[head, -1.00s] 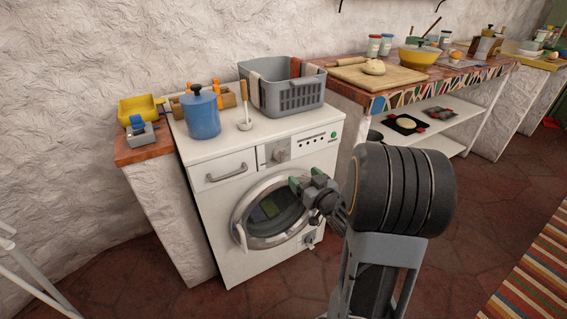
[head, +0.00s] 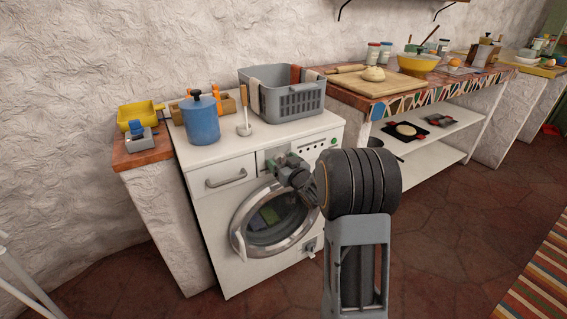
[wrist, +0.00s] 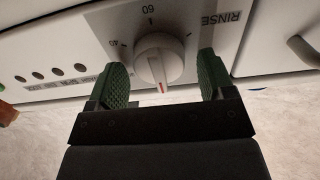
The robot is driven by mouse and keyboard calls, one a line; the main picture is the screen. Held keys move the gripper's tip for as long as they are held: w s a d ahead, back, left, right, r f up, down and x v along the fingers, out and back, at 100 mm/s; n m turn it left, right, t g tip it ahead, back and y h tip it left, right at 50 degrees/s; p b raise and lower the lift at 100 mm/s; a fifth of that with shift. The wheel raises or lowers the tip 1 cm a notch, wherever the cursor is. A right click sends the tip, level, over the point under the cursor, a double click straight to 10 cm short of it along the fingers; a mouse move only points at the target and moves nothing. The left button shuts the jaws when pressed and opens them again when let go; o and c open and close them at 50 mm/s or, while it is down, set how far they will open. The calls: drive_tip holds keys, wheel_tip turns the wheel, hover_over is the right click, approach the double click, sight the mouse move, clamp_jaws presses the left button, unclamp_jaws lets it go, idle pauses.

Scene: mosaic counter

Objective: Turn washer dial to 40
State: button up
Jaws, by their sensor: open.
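The washer (head: 220,262) is white, with a round glass door and a control panel at its top front. In the wrist view the pale round dial (wrist: 158,58) has a red pointer line at its lower edge in the picture, away from the printed 40 at upper left, 60 at top and RINSE at upper right. My gripper (wrist: 162,76) is open, its green fingers on either side of the dial with visible gaps between them and it. In the head view my gripper (head: 281,167) is at the panel and hides the dial.
On the washer stand a blue pot (head: 201,120), a wooden-handled utensil (head: 244,127) and a grey basket (head: 290,101). The drawer handle (head: 227,177) is left of the panel. A mosaic-edged counter (head: 372,99) stands to the right. Floor in front is clear.

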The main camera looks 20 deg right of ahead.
drive_tip(key=c, duration=0.9)
